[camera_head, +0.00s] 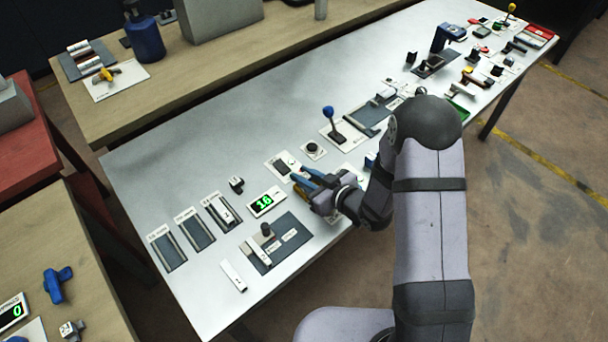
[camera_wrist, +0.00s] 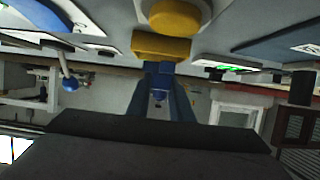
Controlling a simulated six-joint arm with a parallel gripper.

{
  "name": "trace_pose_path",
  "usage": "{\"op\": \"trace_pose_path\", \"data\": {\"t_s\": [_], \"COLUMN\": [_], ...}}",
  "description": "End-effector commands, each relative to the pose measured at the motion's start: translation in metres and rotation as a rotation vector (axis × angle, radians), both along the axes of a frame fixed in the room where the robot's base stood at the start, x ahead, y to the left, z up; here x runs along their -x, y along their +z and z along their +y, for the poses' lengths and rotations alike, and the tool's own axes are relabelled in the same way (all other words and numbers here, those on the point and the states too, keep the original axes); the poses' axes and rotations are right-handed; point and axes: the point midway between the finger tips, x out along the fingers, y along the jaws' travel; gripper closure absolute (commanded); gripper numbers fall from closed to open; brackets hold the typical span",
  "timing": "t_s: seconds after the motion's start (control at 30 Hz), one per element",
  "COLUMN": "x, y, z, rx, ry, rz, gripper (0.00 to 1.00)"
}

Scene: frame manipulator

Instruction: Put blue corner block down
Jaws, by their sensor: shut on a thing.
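My gripper (camera_head: 306,183) is at the middle of the white table, right of the green-digit display. Blue parts show at its end; I take them for the blue corner block (camera_head: 319,176), with the jaws shut on it. In the wrist view, blue pieces (camera_wrist: 161,96) spread towards the camera from a yellow piece (camera_wrist: 161,46). I cannot separate block from fingers clearly there. Yellow also shows beside the gripper in the head view. Whether the block touches the table cannot be told.
The green display (camera_head: 263,202) and a dark plate with a knob (camera_head: 267,229) lie left of my gripper. A white card with a grey pad (camera_head: 281,165) lies just behind it. A blue-topped lever (camera_head: 328,112) stands farther back. The table's left back area is clear.

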Motion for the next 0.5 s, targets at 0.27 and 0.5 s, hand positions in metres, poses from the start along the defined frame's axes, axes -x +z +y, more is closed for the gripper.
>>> {"op": "trace_pose_path", "data": {"t_s": [0.27,0.5], "x": [-0.0002,-0.0002], "y": [-0.0008,-0.0081], "z": [-0.0001,0.0], "rx": [0.001,0.001], "ry": [0.0,0.0], "rz": [-0.001,-0.001], "gripper": [1.0,1.0]}}
